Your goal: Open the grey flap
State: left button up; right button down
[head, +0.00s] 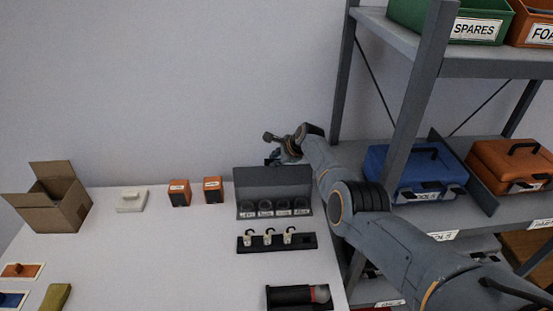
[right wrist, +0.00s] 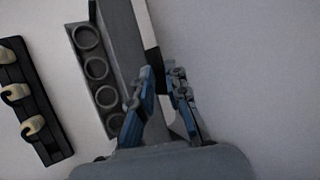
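A grey unit stands at the right back of the white table, with a row of labelled dark round openings (head: 265,208) along its front. The grey flap (head: 272,178) is the plain panel above and behind these openings. It also shows in the right wrist view (right wrist: 122,38), beside the rings. I cannot tell its exact angle. My right gripper (head: 272,146) is at the flap's far edge. In the right wrist view its blue fingers (right wrist: 162,82) are apart, with the end of the flap near and partly behind them; contact is unclear. My left gripper is not in view.
A black hook rack (head: 276,243) lies in front of the unit, and a dark tray (head: 287,297) nearer. Two orange boxes (head: 213,190), a white block (head: 131,200) and a cardboard box (head: 72,218) stand left. A metal shelf (head: 415,90) is close on the right.

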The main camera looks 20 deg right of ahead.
jog(key=c, duration=1.5)
grip_release()
jog(key=shift+w+d+r, duration=0.25)
jog(key=shift+w+r, duration=0.2)
jog(key=shift+r, duration=0.2)
jog(key=shift+c, duration=0.2)
jog(key=shift+w+f, duration=0.15)
jog(key=shift+f, duration=0.1)
jog(key=shift+a, duration=0.1)
jog(key=shift+s+f, duration=0.15)
jog(key=shift+s, duration=0.05)
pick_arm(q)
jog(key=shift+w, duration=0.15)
pick_arm(e)
jog(key=shift+s, duration=0.1)
jog(key=shift+v, duration=0.8)
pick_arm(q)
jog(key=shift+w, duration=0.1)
pick_arm(e)
jog(key=v, duration=1)
jog(key=shift+s+r, duration=0.1)
jog(key=shift+r, duration=0.1)
